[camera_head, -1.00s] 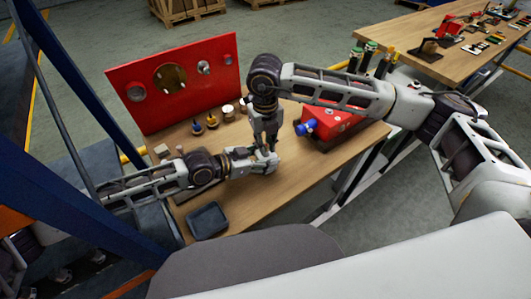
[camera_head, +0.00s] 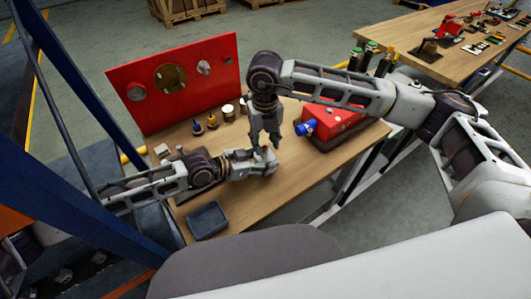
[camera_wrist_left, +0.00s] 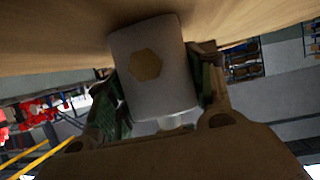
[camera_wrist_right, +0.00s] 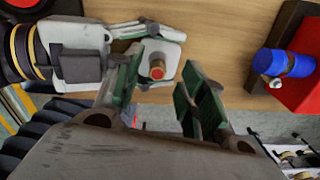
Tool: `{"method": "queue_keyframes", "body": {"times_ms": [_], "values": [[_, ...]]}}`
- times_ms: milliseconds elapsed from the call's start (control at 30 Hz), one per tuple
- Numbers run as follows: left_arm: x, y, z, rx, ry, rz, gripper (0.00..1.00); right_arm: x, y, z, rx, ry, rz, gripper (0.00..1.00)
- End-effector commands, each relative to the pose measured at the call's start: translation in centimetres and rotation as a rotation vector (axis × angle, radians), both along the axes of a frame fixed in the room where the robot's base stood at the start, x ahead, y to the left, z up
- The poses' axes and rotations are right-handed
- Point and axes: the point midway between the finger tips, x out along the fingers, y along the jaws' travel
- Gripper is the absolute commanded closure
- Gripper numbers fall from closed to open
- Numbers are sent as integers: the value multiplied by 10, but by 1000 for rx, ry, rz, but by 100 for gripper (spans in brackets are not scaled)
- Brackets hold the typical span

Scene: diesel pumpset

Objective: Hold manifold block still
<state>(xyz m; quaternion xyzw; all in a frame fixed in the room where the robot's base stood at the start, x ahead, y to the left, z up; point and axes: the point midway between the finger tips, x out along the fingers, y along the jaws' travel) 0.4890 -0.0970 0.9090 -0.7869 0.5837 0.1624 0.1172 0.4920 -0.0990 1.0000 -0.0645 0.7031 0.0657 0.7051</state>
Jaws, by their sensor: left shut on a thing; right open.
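The manifold block (camera_wrist_left: 150,92) is a pale grey block with a brownish hexagonal mark on the face towards the left wrist camera. My left gripper (camera_head: 266,164) is shut on the block, one finger on each side, over the wooden table. My right gripper (camera_head: 266,146) is open and points down just above it. In the right wrist view its green-padded fingers (camera_wrist_right: 158,92) are apart with nothing between them. In the head view the fingers mostly hide the block.
A red upright panel (camera_head: 180,82) stands at the table's back. Several small bottles and jars (camera_head: 212,122) stand before it. A red box with a blue cylinder (camera_head: 307,128) lies right of the grippers. A dark tray (camera_head: 207,221) sits at the front left. The table (camera_head: 262,200) is bare at the front.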

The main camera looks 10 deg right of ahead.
Motion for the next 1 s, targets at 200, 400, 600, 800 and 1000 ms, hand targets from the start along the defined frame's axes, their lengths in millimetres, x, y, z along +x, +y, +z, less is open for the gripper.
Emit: {"method": "queue_keyframes", "body": {"times_ms": [200,400,600,800,1000], "values": [[1,-2,5,-8,-6,-2,89,0,-1,0,-1,2,-1,59],[1,-2,6,-10,-8,-1,89,0,-1,9,-1,2,-1,59],[1,-3,7,-11,-9,-1,89,0,0,31,-1,1,0,59],[1,-3,7,-12,-10,-1,89,0,0,61,0,0,0,59],[2,-3,7,-12,-10,-1,89,1,0,90,-1,0,0,59]]}}
